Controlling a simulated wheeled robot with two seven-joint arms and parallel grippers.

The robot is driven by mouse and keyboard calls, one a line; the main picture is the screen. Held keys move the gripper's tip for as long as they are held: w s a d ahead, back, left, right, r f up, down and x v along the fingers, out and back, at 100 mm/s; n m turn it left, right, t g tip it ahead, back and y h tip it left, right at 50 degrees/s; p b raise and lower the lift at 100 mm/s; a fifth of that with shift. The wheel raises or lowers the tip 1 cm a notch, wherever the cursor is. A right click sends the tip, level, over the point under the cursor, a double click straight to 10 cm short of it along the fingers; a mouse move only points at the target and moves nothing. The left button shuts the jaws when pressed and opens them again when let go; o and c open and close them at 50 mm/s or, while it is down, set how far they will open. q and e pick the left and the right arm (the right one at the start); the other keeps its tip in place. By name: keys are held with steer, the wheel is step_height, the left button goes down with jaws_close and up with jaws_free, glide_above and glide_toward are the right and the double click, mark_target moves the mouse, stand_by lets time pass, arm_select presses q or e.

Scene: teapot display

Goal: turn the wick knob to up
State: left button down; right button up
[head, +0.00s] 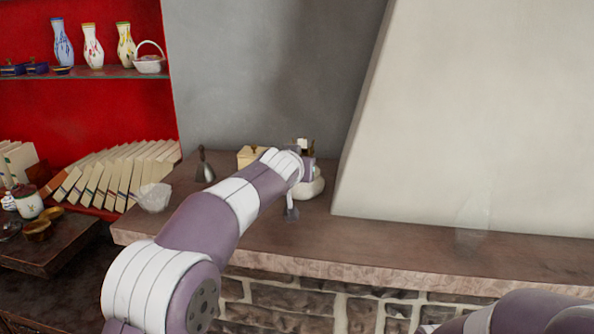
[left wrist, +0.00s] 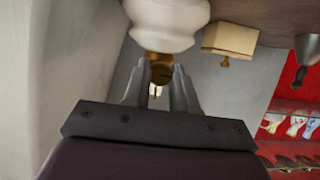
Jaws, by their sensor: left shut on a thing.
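A lamp with a rounded white body (head: 312,187) stands on the mantel ledge, partly hidden behind my left arm in the head view. In the left wrist view, the white body (left wrist: 167,22) fills the top of the picture, with a brass wick knob (left wrist: 160,74) beside it. My left gripper (left wrist: 160,70) has its two fingers on either side of the brass knob and is shut on it. Which way the knob is turned cannot be told. My right gripper is out of view.
A cream box (head: 250,156) and a dark pointed metal object (head: 205,166) stand left of the lamp. A glass bowl (head: 154,197) sits at the ledge's left end. A clear glass (head: 472,228) stands on the right. The ledge (head: 400,245) between is bare. A sloping pale wall rises behind.

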arm_select(q)
steer(key=c, duration=0.9)
jaws_free()
steer(key=b+v, duration=0.4)
steer(key=v, duration=0.8)
steer(key=shift+s+r, duration=0.2)
steer(key=shift+s, duration=0.05)
